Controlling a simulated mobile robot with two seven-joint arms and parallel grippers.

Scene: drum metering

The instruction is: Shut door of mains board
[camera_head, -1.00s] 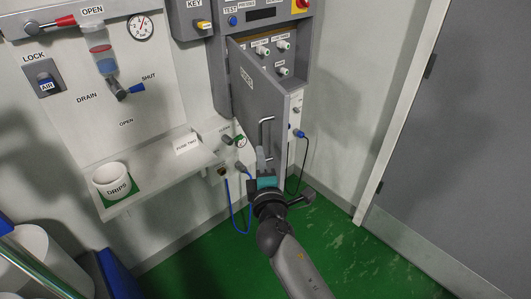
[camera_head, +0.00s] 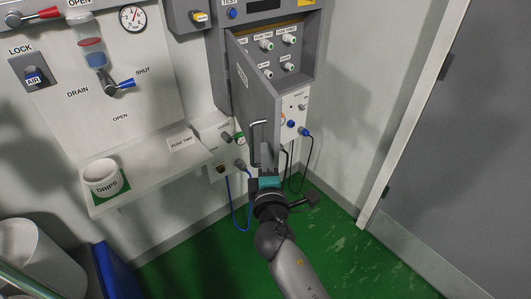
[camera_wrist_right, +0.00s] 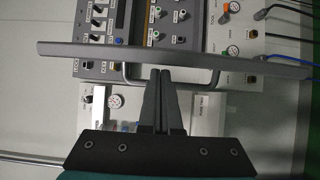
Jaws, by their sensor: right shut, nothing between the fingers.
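The grey door (camera_head: 255,100) of the mains board (camera_head: 217,60) stands open, hinged at its left, with its free edge toward me. Its bar handle (camera_head: 257,140) is on the outer face near the free edge. My right gripper (camera_head: 267,150) is at the lower part of the free edge, close to the handle, with its fingers shut and empty. In the right wrist view the shut fingers (camera_wrist_right: 162,75) overlap the handle bar, just below the door (camera_wrist_right: 250,62) seen edge-on. I cannot tell whether they touch either. My left gripper is not in view.
Inside the board are several white fuse knobs (camera_head: 288,67). Below are sockets with blue cables (camera_head: 230,200). A shelf (camera_head: 140,185) at left holds a DRIPS mug (camera_head: 103,178). A grey door (camera_head: 455,150) stands at the right. Green floor (camera_head: 340,260) is clear around my arm.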

